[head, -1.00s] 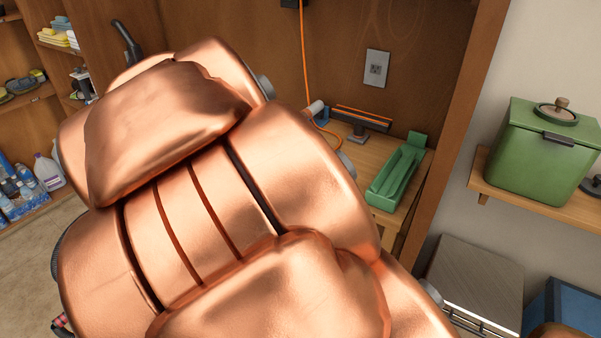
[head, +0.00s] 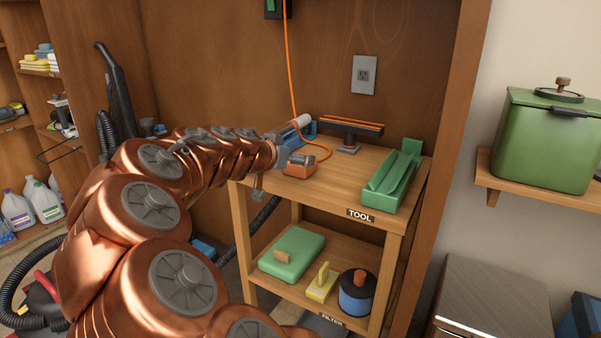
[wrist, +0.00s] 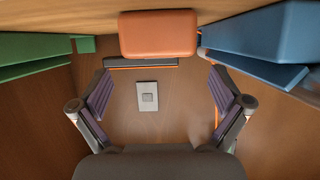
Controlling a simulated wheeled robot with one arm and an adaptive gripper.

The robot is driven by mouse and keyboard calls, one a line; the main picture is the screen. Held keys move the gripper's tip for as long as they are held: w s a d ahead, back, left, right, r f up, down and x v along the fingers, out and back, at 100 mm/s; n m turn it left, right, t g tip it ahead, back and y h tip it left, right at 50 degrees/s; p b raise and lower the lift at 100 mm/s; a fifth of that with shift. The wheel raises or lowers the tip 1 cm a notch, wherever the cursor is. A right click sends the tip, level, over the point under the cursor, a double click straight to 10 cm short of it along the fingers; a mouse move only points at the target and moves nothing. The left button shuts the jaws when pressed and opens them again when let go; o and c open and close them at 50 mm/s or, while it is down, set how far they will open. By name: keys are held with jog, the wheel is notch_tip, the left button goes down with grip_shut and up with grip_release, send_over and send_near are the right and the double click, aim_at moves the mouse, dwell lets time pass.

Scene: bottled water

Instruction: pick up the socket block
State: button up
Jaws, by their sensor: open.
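An orange block with an orange cable (head: 299,168), which I take to be the socket block, sits on the wooden table's top near its left edge. In the wrist view the orange block (wrist: 158,34) shows at the top centre, beyond the fingertips. My gripper (wrist: 161,90) is open, with its two purple-padded fingers apart and nothing between them. In the head view my gripper (head: 277,163) is at the table's left edge, close beside the block. The arm end partly hides the fingers there, and I cannot tell whether they touch the block.
A blue holder (head: 305,130) stands just behind the block, and a green tray (head: 393,180) is at the table's right. A dark stand with an orange strip (head: 350,130) is at the back. A lower shelf holds a green case (head: 292,252). A wall outlet (head: 364,75) is behind.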

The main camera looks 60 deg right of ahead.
jog(key=x, duration=0.3)
jog(key=b+x, duration=0.1)
jog(key=x, duration=0.1)
jog(key=shift+d+f, duration=0.25)
jog(key=shift+f, duration=0.1)
jog(key=shift+d+f, duration=0.15)
jog(key=shift+d, duration=0.5)
jog(key=shift+f, duration=0.2)
jog(key=c, duration=1.7)
